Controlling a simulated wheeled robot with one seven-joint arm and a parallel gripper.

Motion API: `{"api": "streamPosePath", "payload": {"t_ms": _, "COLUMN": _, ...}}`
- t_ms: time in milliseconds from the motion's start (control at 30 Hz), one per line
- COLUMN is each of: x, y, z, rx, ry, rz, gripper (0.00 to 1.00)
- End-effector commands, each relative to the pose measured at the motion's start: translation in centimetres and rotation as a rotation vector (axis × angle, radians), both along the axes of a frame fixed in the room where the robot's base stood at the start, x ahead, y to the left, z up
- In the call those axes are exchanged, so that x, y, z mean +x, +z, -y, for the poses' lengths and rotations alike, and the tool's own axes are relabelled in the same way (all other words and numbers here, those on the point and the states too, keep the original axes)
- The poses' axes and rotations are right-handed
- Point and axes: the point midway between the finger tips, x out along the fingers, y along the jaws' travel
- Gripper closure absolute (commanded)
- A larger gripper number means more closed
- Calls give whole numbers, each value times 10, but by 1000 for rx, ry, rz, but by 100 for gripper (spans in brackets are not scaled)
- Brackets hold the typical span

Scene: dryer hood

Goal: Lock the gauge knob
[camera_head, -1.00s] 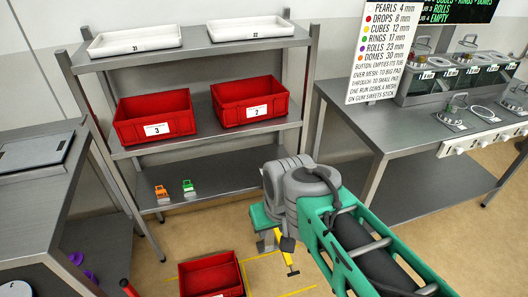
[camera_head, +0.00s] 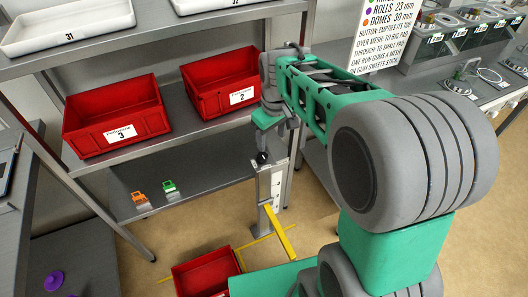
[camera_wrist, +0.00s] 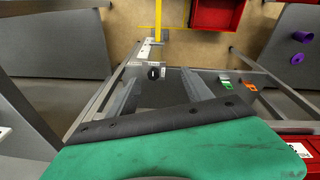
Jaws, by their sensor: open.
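The gauge knob (camera_head: 262,158) is a small dark knob on an upright grey post (camera_head: 276,190) with a white scale, by the right end of the rack. In the wrist view the knob (camera_wrist: 153,73) shows as a black round piece on a pale plate. A yellow bar (camera_head: 280,230) reaches out from the post, low down. My gripper (camera_head: 266,142) is close above the knob, its fingers partly hidden by the arm. In the wrist view my gripper (camera_wrist: 160,77) has two grey fingers apart, with the knob seen between their ends. Contact cannot be told.
Red bins (camera_head: 115,115) and (camera_head: 222,82) stand on the rack's middle shelf, white trays above. Small orange (camera_head: 140,198) and green (camera_head: 169,186) pieces lie on the lowest shelf. A red bin (camera_head: 205,274) is on the floor. A counter stands at right.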

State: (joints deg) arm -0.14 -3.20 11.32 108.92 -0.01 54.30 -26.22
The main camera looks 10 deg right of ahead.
Motion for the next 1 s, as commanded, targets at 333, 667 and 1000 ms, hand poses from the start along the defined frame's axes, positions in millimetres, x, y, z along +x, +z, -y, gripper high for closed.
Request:
{"api": "streamPosePath", "payload": {"t_ms": 333, "x": 123, "y": -139, "z": 5, "rx": -38, "ry": 466, "rz": -139, "gripper": 41}}
{"api": "streamPosePath", "payload": {"t_ms": 667, "x": 131, "y": -189, "z": 4, "rx": -39, "ry": 523, "rz": -152, "gripper": 41}}
{"api": "streamPosePath", "payload": {"t_ms": 1000, "x": 132, "y": -233, "z": 4, "rx": -40, "ry": 521, "rz": -148, "gripper": 41}}
